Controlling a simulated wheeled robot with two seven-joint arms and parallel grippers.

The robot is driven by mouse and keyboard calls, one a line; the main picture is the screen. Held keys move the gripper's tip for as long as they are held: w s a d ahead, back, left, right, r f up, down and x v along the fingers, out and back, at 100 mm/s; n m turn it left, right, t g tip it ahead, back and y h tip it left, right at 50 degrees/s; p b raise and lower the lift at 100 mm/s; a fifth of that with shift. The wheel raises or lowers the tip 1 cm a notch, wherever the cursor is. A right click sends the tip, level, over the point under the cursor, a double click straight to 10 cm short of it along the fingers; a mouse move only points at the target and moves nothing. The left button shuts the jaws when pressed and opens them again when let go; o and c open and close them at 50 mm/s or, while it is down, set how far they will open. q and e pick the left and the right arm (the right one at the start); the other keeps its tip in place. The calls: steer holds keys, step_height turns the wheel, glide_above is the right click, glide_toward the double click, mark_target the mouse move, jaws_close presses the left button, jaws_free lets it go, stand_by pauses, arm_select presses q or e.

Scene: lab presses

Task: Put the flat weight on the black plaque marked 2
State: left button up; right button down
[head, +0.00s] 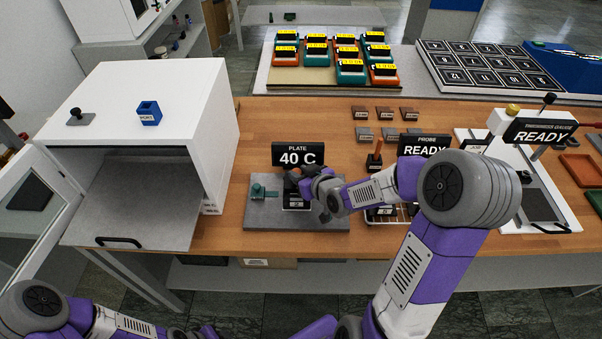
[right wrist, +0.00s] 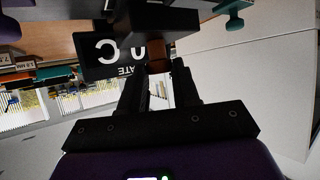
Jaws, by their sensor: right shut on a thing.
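My right gripper (head: 306,181) is over the grey slab (head: 328,220) in front of the "PLATE 40 C" sign (head: 297,156). In the right wrist view my right gripper (right wrist: 158,78) is shut on the brown knob of a dark block, which I take to be the flat weight (right wrist: 140,22). Whether the block touches the slab is unclear. A small black label (head: 296,205) shows just below the gripper, too small to read. Several black numbered plaques (head: 487,76) lie on a board at the back right; I cannot pick out a 2.
A teal fitting (head: 258,192) stands on the slab's left. A white open-fronted cabinet (head: 170,115) is on the left. Several small brown and grey tiles (head: 386,113) lie behind.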

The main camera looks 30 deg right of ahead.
steer(key=shift+w+f+b, duration=0.1)
steer(key=shift+f+b, duration=0.05)
steer(key=shift+b, duration=0.15)
steer(key=c, duration=0.8)
jaws_free()
steer(key=shift+f, duration=0.1)
steer(key=shift+r+p, duration=0.6)
steer(key=shift+p, duration=0.15)
steer(key=shift+b+v, duration=2.05)
steer(key=shift+v, duration=4)
steer(key=shift+f, duration=0.2)
